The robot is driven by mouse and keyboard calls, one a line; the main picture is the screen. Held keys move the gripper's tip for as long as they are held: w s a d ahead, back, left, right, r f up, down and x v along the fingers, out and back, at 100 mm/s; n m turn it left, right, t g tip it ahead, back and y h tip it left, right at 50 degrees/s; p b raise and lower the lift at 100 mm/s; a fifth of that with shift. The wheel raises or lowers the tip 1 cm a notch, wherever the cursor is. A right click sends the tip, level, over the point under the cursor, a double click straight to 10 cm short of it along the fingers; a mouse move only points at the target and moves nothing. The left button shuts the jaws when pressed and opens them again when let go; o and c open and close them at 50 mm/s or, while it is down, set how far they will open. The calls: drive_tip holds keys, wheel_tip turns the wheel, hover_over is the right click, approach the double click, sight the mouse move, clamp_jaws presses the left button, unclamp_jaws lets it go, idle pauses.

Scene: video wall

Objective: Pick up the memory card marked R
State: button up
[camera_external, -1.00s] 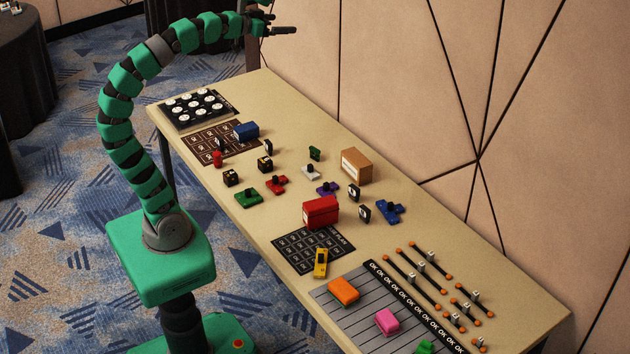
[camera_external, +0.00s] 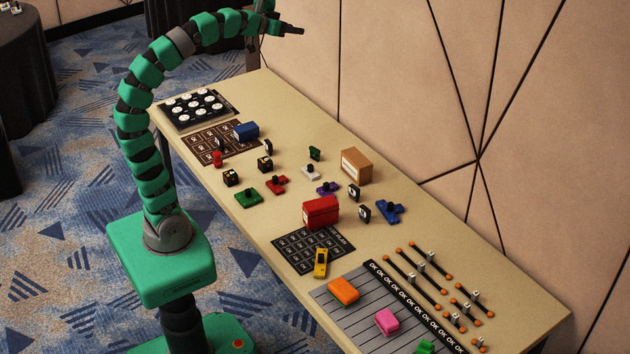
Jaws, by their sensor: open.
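My gripper (camera_external: 291,29) is open and empty, high above the far end of the table and well away from the objects on it. Several small dark upright pieces that may be memory cards stand on the table. One stands right of the red box (camera_external: 354,193), and another is just in front of it (camera_external: 364,213). A third stands near the blue box (camera_external: 268,147). Their markings are too small to read, so I cannot tell which is marked R.
The long table (camera_external: 480,240) also holds a red box (camera_external: 320,213), a brown box (camera_external: 356,165), a blue box (camera_external: 246,131), a black tray with white discs (camera_external: 172,116), printed mats and several small coloured blocks. A panelled wall (camera_external: 540,120) rises behind the table.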

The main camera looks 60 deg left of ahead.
drive_tip(key=w+a+f+n+g+b, duration=0.1)
drive_tip(key=w+a+f+n+g, duration=0.1)
drive_tip(key=w+a+f, duration=0.55)
drive_tip(key=w+a+f+n+g+b, duration=0.1)
drive_tip(key=w+a+f+n+g, duration=0.25)
drive_tip(key=f, duration=0.65)
drive_tip(key=w+a+f+n+g+b, duration=0.1)
drive_tip(key=w+a+f+n, duration=0.1)
drive_tip(key=w+a+f, duration=0.45)
drive_tip(key=n+g+b, duration=0.2)
drive_tip(key=n+g, duration=0.5)
drive_tip(key=n, duration=0.1)
approach(269, 148)
drive_tip(key=w+a+r, duration=0.1)
drive_tip(key=a+r, duration=0.1)
drive_tip(key=a, duration=0.1)
drive_tip(key=f, duration=0.4)
drive_tip(key=f+b, duration=0.1)
drive_tip(key=f, duration=0.3)
drive_tip(key=shift+w+d+f, duration=0.1)
drive_tip(key=shift+d+f, duration=0.1)
drive_tip(key=shift+f, duration=0.05)
drive_tip(key=shift+d+f+b, duration=0.2)
drive_tip(key=shift+f+b, duration=0.2)
drive_tip(key=shift+f, duration=2.2)
clamp_jaws()
